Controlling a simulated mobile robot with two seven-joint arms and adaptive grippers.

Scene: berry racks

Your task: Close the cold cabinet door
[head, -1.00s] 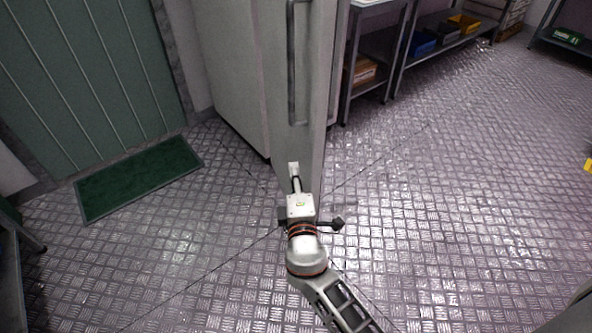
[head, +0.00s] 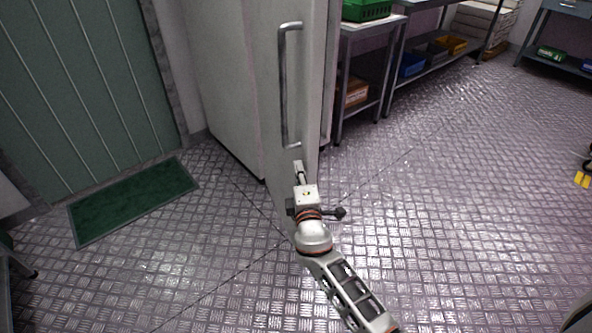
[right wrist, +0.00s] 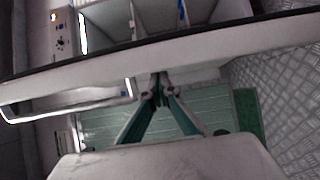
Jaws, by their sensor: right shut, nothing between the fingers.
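The cold cabinet door (head: 262,95) is pale grey and stands open, with a long vertical bar handle (head: 284,85). In the right wrist view the door (right wrist: 205,52) crosses the picture as a pale band, with its handle (right wrist: 70,108) at left and shelves of the open interior above. My right gripper (head: 299,166) is shut and empty, in front of the door just below the handle. Its fingers (right wrist: 158,88) point at the door face in the right wrist view; I cannot tell whether they touch it. My left gripper is not in view.
The cabinet body (head: 220,75) stands behind the door. A green mat (head: 135,200) lies at left before a green panelled door (head: 85,90). Metal shelving (head: 360,105) with bins stands right of the cabinet.

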